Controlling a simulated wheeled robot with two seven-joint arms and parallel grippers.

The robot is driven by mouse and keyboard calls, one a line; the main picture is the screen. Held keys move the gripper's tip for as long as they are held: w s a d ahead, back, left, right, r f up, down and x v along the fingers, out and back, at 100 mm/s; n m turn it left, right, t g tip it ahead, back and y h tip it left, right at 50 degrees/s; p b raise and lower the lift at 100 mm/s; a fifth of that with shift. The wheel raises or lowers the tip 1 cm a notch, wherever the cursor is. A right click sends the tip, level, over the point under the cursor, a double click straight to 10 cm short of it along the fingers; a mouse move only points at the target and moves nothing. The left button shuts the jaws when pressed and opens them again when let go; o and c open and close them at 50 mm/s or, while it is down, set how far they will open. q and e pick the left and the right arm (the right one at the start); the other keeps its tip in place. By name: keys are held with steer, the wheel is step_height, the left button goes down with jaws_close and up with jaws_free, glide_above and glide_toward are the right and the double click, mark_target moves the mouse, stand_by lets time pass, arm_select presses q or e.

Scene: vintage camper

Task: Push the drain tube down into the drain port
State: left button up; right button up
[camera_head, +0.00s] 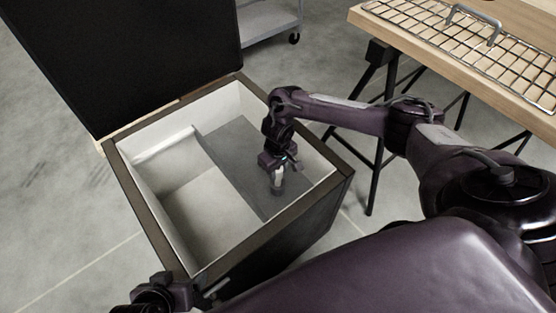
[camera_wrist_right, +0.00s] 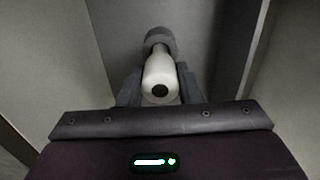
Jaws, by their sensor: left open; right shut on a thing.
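The white drain tube (camera_wrist_right: 160,78) is between the fingers of my right gripper (camera_wrist_right: 157,88), which is shut on it. Its dark round opening faces the right wrist camera. Its far end meets a grey round collar (camera_wrist_right: 160,38), which looks like the drain port; I cannot tell how deep the tube sits in it. In the head view my right gripper (camera_head: 278,172) reaches down inside the open box, and the tube (camera_head: 277,183) shows small below it, roughly upright. My left gripper (camera_head: 212,291) is open by the box's near edge, partly cut off and far from the tube.
The open box (camera_head: 152,215) has a dark rim, white inner walls and a grey sunken panel (camera_head: 235,150) around the tube. A tall black panel (camera_head: 130,55) stands behind it. A wooden table (camera_head: 400,45) with a wire rack (camera_head: 470,42) is at the upper right.

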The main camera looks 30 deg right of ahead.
arm_select(q)
steer(key=shift+f, duration=0.2)
arm_select(e)
steer(key=shift+f, duration=0.35)
steer(key=o, duration=1.2)
step_height(320, 180, up, 7)
steer(key=p, duration=0.2)
steer(key=shift+f+p, duration=0.2)
steer(key=shift+p, duration=0.1)
steer(key=shift+r, duration=0.6)
arm_select(q)
steer(key=a, duration=0.1)
steer(key=s+a+g+y, duration=0.1)
steer(key=a+g, duration=0.1)
steer(key=a, duration=0.1)
steer(key=shift+s+r+n+y, duration=0.2)
steer(key=shift+r+n+y, duration=0.1)
steer(key=shift+n, duration=0.1)
steer(key=shift+f, duration=0.1)
